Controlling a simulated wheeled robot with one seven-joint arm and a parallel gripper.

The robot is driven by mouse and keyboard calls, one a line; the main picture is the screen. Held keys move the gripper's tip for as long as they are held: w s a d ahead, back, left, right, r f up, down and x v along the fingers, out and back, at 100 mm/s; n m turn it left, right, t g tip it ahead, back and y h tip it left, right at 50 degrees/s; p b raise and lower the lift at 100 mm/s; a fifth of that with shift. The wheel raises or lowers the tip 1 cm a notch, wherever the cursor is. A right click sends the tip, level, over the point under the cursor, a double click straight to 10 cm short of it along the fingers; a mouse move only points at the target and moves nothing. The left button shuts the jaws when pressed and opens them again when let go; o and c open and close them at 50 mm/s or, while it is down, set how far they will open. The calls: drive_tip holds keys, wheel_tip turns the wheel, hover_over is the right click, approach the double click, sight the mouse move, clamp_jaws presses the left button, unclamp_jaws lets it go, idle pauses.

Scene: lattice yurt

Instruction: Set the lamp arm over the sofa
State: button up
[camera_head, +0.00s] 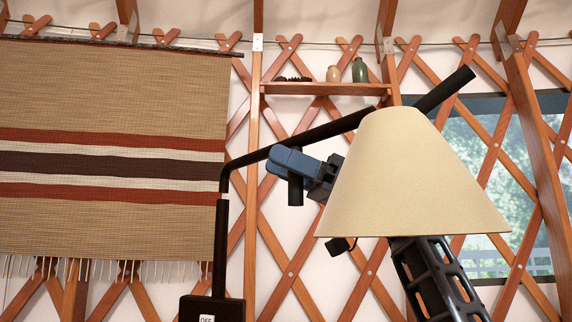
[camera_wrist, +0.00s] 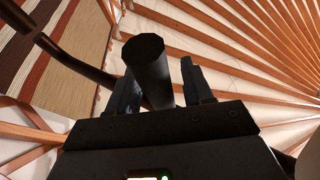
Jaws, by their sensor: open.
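The floor lamp has a dark upright pole (camera_head: 220,250), a black arm (camera_head: 318,132) rising to the right, and a cream shade (camera_head: 412,180). A short black handle (camera_head: 295,192) hangs below the arm; in the wrist view it is a thick dark cylinder (camera_wrist: 148,62). My gripper (camera_head: 282,160), with blue fingers, is just under the lamp arm at the handle. In the wrist view my gripper (camera_wrist: 160,75) is open, with one finger on each side of the handle. Whether either finger touches it I cannot tell. The shade hides part of my arm. The sofa is not in view.
A striped woven hanging (camera_head: 110,110) covers the lattice wall at the left. A small wooden shelf (camera_head: 325,89) with jars is on the wall behind the lamp. A window (camera_head: 482,150) is at the right. A box marked OFF (camera_head: 207,308) sits low on the pole.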

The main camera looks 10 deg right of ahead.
drive_tip(key=v, duration=0.7)
drive_tip(key=shift+d, duration=0.4)
drive_tip(key=shift+f, duration=0.15)
drive_tip(key=shift+c, duration=0.4)
